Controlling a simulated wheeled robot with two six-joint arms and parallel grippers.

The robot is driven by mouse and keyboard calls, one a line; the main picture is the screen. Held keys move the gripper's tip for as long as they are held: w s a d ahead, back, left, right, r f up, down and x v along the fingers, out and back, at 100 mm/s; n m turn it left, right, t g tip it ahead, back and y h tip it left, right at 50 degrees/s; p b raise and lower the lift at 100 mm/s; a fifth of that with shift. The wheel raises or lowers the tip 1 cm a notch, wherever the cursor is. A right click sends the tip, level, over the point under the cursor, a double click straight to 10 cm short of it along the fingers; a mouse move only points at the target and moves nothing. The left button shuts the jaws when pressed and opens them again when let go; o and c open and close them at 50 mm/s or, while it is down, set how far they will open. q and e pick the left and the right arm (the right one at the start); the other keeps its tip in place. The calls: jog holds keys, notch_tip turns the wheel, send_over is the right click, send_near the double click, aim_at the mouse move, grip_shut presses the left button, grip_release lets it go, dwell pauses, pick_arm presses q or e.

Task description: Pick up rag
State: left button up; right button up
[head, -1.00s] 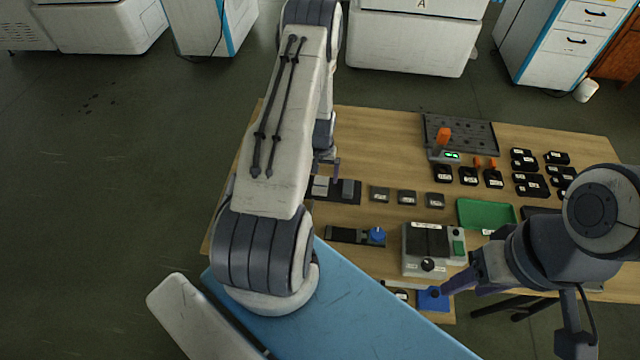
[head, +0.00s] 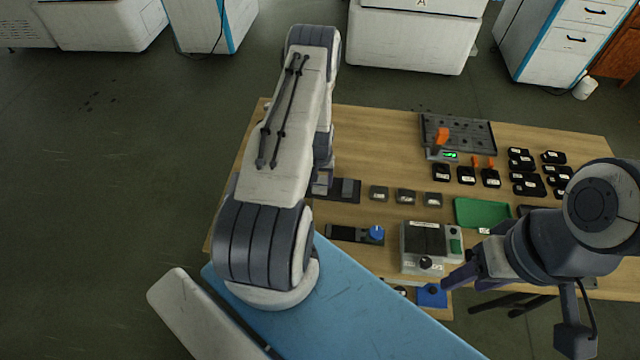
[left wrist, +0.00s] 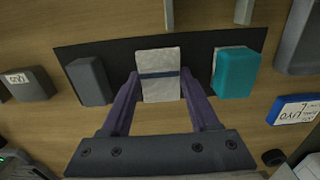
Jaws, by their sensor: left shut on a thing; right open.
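The rag (left wrist: 158,58) is a pale, folded pad with a dark band across it, in the middle of the left wrist view. My left gripper (left wrist: 159,80) has its two purple fingers closed against the rag's sides; it also shows in the head view (head: 321,186). The rag is over the dark mat (left wrist: 122,58), and I cannot tell whether it touches it. In the head view the left gripper hides most of the rag. My right gripper (head: 460,270) is open, low beside the grey device (head: 432,265).
On the mat a grey block (left wrist: 90,82) stands left of the rag and a teal block (left wrist: 236,73) right. A green tray (head: 484,212), a blue square item (head: 432,296) and several black parts share the wooden table. Some table around the mat is clear.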

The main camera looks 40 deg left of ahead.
aim_at(324, 183)
pick_arm(q)
jog(key=shift+r+b, duration=0.3)
jog(key=shift+r, duration=0.2)
jog(key=r, duration=0.1)
jog(key=r+b, duration=0.1)
jog(key=d+r+b, duration=0.1)
jog(key=shift+w+r, duration=0.2)
jog(key=shift+w, duration=0.1)
jog(key=w+d+r+b, duration=0.3)
jog(key=d+r, duration=0.3)
jog(key=d, duration=0.4)
jog(key=shift+w+r, duration=0.15)
jog(key=shift+r, duration=0.15)
